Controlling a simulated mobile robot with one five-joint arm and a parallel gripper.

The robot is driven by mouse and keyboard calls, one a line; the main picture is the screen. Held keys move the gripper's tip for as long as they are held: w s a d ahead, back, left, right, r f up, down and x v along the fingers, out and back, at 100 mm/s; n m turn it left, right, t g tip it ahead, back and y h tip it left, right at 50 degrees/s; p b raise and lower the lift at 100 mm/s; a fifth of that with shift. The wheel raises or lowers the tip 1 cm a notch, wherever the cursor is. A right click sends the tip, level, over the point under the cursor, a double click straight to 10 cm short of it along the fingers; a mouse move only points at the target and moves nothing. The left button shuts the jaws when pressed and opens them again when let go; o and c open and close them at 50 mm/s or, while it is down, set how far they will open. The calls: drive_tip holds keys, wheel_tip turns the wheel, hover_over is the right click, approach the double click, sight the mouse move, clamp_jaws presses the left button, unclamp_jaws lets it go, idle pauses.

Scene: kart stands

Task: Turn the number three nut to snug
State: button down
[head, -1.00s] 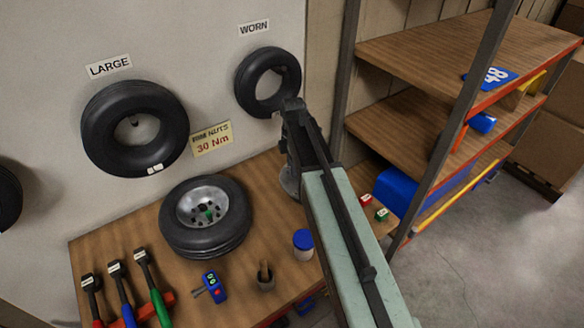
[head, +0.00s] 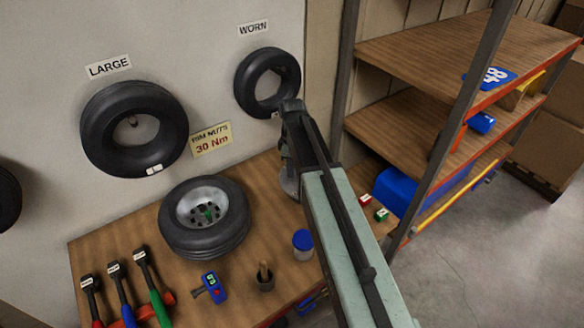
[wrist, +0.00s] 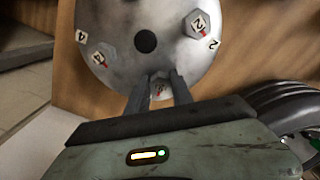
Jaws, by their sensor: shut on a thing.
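In the wrist view a round grey metal hub (wrist: 145,15) has a dark centre hole. A hex nut marked 2 (wrist: 197,24) sits at its upper right and a hex nut marked 4 (wrist: 102,56) at its left. My gripper (wrist: 161,86) is shut on a third nut (wrist: 160,92) at the hub's near edge, one finger on each side. That nut bears a small red mark; I cannot read its number for certain. In the head view the hub (head: 289,184) is mostly hidden behind my gripper and arm.
A sign (head: 211,140) reads 30 Nm. Shelves (head: 430,50) stand close on the right.

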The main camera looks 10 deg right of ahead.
drive_tip(key=m, duration=0.4)
drive_tip(key=shift+s+a+m, duration=0.1)
drive_tip(key=shift+m, duration=0.2)
drive_tip(key=m, duration=0.5)
drive_tip(key=shift+a, duration=0.15)
drive_tip(key=m, duration=0.5)
drive_tip(key=shift+a+m, duration=0.15)
drive_tip(key=shift+m, duration=0.25)
drive_tip(key=shift+a+m, duration=0.1)
drive_tip(key=shift+m, duration=2.2)
drive_tip(key=c, duration=1.1)
unclamp_jaws()
